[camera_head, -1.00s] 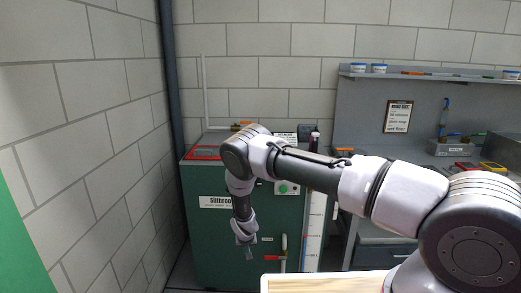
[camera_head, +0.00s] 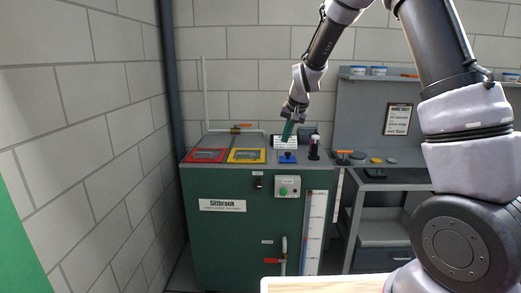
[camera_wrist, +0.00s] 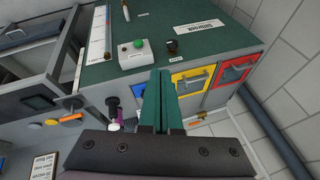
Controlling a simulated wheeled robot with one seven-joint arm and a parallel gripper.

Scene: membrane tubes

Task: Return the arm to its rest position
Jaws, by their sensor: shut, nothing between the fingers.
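My gripper (camera_head: 288,131) is raised above the back of the green cabinet's top in the head view, fingers pointing down. In the wrist view its two green fingers (camera_wrist: 163,100) lie side by side, shut with nothing between them.
A grey workbench (camera_head: 385,184) stands to the right.

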